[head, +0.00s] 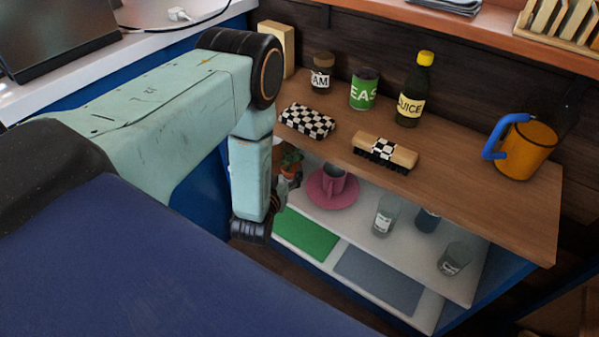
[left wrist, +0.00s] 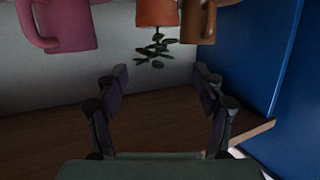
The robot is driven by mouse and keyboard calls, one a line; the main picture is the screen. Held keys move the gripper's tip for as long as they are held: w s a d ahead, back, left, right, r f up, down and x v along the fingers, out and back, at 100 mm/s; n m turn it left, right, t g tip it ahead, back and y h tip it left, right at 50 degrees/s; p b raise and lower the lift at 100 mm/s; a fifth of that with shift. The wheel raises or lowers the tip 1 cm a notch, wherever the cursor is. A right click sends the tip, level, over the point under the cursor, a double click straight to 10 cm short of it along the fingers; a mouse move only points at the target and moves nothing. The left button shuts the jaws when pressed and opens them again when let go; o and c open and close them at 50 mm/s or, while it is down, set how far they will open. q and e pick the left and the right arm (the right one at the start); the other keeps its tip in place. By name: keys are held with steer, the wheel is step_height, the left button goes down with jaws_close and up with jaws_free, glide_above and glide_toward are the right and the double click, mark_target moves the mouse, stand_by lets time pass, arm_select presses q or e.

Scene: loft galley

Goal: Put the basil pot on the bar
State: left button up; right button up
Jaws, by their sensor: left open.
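The basil pot is a small terracotta pot with green leaves (head: 291,161), on the white shelf under the wooden top, just right of my left forearm. In the left wrist view the pot (left wrist: 157,13) appears upside down at the top edge, its leaves hanging between the fingertips. My left gripper (left wrist: 160,74) is open and empty, its fingers pointing at the plant with a gap left. In the head view the gripper (head: 279,190) is mostly hidden behind the forearm. I cannot tell which surface is the bar. My right gripper is not in view.
A pink cup on a saucer (head: 333,187) and a brown mug (left wrist: 198,22) stand close to the pot. Several glasses stand further right. The wooden top (head: 460,185) holds a brush, a checkered case, jars, a bottle and an orange watering can (head: 528,150). A blue panel (left wrist: 250,55) borders the shelf.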

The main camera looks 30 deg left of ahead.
mark_target(289, 160)
arm_select(q)
steer(key=shift+w+a+f, duration=0.25)
steer(key=shift+w, duration=0.05)
steer(key=b+x, duration=0.1)
steer(key=x, duration=0.2)
steer(key=b+x, duration=0.2)
steer(key=x, duration=0.1)
steer(key=shift+w+d+r, duration=0.15)
steer(key=shift+w, duration=0.2)
steer(key=shift+w+f, duration=0.2)
steer(key=shift+w, duration=0.25)
steer(key=shift+r, duration=0.15)
steer(key=shift+c, duration=0.6)
steer(key=c, duration=0.4)
jaws_close()
